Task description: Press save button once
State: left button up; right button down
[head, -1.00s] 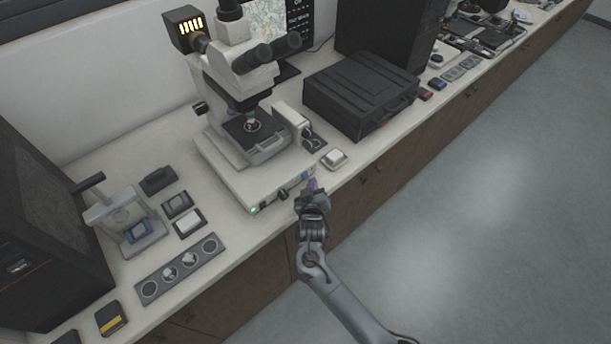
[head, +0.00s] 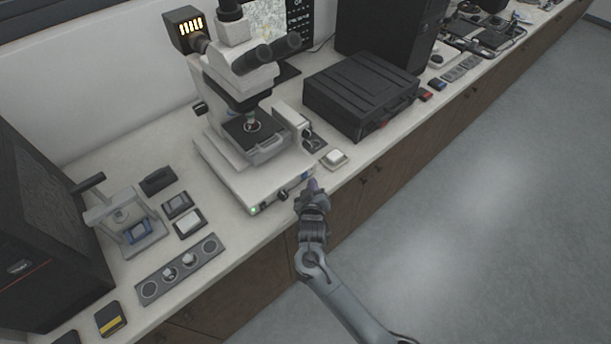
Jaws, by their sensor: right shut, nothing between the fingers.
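A white microscope (head: 230,165) stands on the bench, with a green light, a dark knob (head: 283,195) and small blue controls on the front face of its base. No label reading save can be made out, so I cannot tell which control is the save button. My right gripper (head: 314,187) is shut and empty. Its tip is close in front of the right end of the microscope base's front face. I cannot tell whether it touches. The tip hides part of that face. My left gripper is not in view.
A black case (head: 360,90) and a small white-topped block (head: 335,158) are on the bench right of the microscope. A grey strip with round wells (head: 180,270) and a small press (head: 128,222) are at left. The floor side is free.

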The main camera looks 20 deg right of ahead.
dwell(0.5)
jog(key=shift+w+a, duration=0.1)
jog(key=shift+w, duration=0.05)
jog(key=shift+w+a, duration=0.15)
jog(key=shift+w, duration=0.1)
jog(key=shift+w+a, duration=0.1)
jog(key=shift+w, duration=0.25)
dwell(0.9)
jog(key=shift+s+r, duration=0.1)
dwell(0.3)
jog(key=shift+s+d+p, duration=0.2)
jog(key=shift+s+p, duration=0.2)
jog(key=shift+p, duration=0.15)
jog(key=shift+s+d, duration=0.1)
jog(key=shift+s, duration=0.15)
